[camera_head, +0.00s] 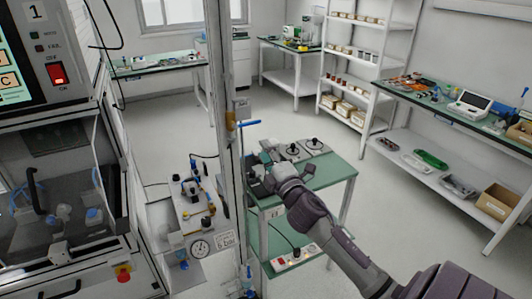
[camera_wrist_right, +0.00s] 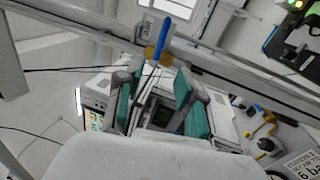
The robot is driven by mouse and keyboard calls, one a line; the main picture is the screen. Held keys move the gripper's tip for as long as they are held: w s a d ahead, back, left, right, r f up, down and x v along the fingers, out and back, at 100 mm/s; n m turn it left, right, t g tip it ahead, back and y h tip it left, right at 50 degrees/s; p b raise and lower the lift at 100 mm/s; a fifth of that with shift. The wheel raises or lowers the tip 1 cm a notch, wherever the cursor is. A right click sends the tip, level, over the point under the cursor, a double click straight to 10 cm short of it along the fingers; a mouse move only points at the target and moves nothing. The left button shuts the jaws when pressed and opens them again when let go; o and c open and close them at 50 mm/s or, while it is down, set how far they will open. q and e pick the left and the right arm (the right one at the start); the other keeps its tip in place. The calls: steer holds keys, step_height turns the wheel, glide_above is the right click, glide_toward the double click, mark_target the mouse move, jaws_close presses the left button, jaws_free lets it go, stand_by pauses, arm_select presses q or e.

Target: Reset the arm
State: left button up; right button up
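My right arm (camera_head: 345,250) reaches in from the lower right, over the front of a small green-topped table (camera_head: 333,172). My right gripper (camera_head: 262,172) is at the table's left side, beside a vertical metal post. In the right wrist view its two teal-padded fingers (camera_wrist_right: 158,92) stand apart, with nothing clearly held between them. A blue handle (camera_head: 250,123) on the post is just above the gripper, and it also shows beyond the fingers in the wrist view (camera_wrist_right: 178,32). My left gripper does not show.
The metal post (camera_head: 225,130) stands close left of the gripper. A test machine (camera_head: 50,130) with a screen and red switch fills the left. Grey devices with black knobs (camera_head: 293,150) sit on the table. A pneumatic panel with a gauge (camera_head: 200,248) is lower left. Open floor lies behind.

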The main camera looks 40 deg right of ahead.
stand_by(0.4)
steer(key=s+a+f+m+g+y, duration=0.1)
steer(key=s+f+m+g, duration=0.25)
steer(key=f, duration=1.35)
steer(key=s+a+f+m+g, duration=0.15)
steer(key=f+g, duration=0.25)
steer(key=f, duration=1.3)
steer(key=s+a+f+m+g+y, duration=0.1)
steer(key=s+a+f+m+g, duration=0.15)
steer(key=s+f, duration=0.6)
steer(key=s+a+f+m+g+y, duration=0.1)
steer(key=s+a+f+m+g, duration=0.15)
steer(key=s+f, duration=0.6)
steer(key=s+a+f+m+g, duration=0.1)
steer(key=s+a+f, duration=0.3)
steer(key=s, duration=0.4)
steer(key=s+a+f+m+g+y, duration=0.1)
steer(key=s+a+f+g, duration=0.2)
steer(key=s+f, duration=0.3)
steer(key=s+a+f+m+g+b, duration=0.1)
steer(key=s+a+f, duration=0.4)
steer(key=s, duration=0.7)
steer(key=shift+s+a+f+g+y, duration=0.2)
steer(key=shift+s+f+g+y, duration=0.1)
steer(key=shift+f+g, duration=0.3)
steer(key=shift+w, duration=0.1)
